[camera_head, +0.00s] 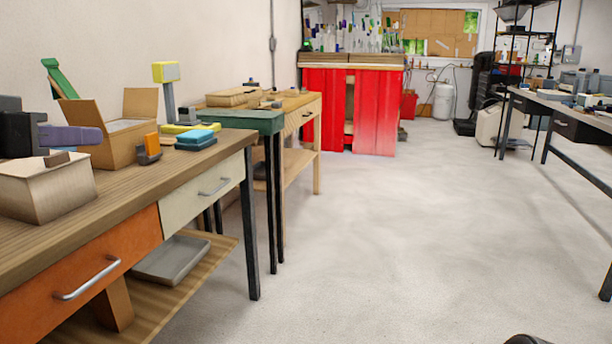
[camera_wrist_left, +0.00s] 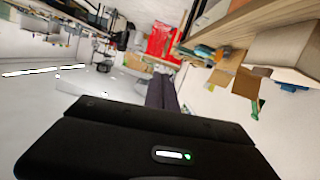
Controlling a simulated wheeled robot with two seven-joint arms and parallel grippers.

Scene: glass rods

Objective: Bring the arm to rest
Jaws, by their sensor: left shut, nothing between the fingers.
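My left gripper (camera_head: 92,136) comes in from the left edge of the head view, above the wooden workbench (camera_head: 120,185). Its dark purple fingers are together and hold nothing. The shut fingers also show in the left wrist view (camera_wrist_left: 162,90), beyond the black gripper body. I cannot make out any glass rods. My right gripper does not show.
An open cardboard box (camera_head: 115,142), an orange and dark object (camera_head: 150,148) and blue blocks (camera_head: 195,138) stand on the workbench. A yellow-headed post (camera_head: 167,85) rises behind. A red cabinet (camera_head: 375,110) stands farther back.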

